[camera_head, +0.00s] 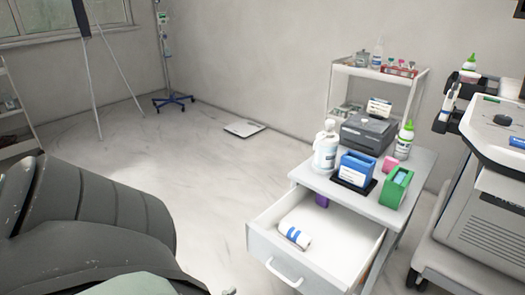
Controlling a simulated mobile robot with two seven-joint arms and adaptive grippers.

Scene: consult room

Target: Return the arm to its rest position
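Neither of my grippers shows in the head view, and I cannot make out either arm for certain. A white cabinet (419,168) stands right of centre with its top drawer (262,243) pulled open. A white roll-like item with blue bands (295,232) lies in the drawer. A small purple item (322,200) is at the drawer's back. On the cabinet top are a white pump bottle (326,147), a blue box (357,168), a green box (396,187), a green-capped bottle (404,140) and a dark grey device (368,132).
A dark padded, ribbed seat or couch (85,215) fills the lower left. A wheeled machine (485,215) stands at the right edge. A white shelf cart (421,84) is behind the cabinet. A flat scale (244,128) and a pole stand (173,98) are farther back. The middle floor is clear.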

